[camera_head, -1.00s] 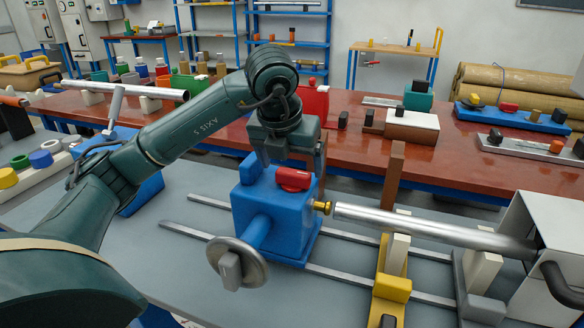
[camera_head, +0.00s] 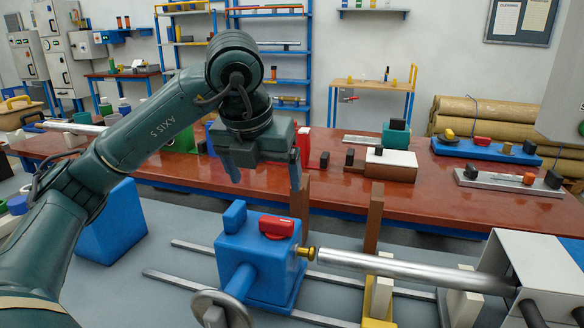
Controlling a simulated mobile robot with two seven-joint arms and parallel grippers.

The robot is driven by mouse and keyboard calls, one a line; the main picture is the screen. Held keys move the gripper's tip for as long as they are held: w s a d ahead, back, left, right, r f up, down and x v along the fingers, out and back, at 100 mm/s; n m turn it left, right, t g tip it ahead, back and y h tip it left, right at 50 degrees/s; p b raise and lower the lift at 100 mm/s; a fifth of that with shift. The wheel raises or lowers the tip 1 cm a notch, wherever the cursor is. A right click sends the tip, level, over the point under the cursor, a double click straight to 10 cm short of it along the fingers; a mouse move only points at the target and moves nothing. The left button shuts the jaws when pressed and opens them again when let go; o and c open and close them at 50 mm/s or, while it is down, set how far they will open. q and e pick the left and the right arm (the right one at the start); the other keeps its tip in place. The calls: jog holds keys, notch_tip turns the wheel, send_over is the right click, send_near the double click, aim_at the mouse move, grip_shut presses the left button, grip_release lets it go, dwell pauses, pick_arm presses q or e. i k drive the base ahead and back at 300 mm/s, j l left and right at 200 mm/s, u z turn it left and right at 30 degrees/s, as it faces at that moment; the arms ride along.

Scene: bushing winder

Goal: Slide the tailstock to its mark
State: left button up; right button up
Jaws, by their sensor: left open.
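The tailstock (camera_head: 255,262) is a blue block on two grey rails (camera_head: 190,282), low in the centre of the head view. It has a blue upright tab (camera_head: 234,216), a red lever (camera_head: 277,227) on top, and a grey handwheel (camera_head: 218,308) in front, cut by the picture edge. Its brass tip (camera_head: 306,252) faces the near end of a silver bar (camera_head: 400,268); I cannot tell whether they touch. My left gripper (camera_head: 264,180) is open and empty above the tailstock, fingers pointing down and apart from it. I cannot make out the mark. My right gripper is out of view.
The bar runs right into a white housing (camera_head: 545,270). A brown post (camera_head: 373,222) and a yellow support (camera_head: 378,308) stand by the bar. A blue block (camera_head: 112,225) stands left of the tailstock. A red bench (camera_head: 330,185) with several parts crosses behind.

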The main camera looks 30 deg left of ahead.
aim_at(262, 273)
jog(key=k+l, duration=0.8)
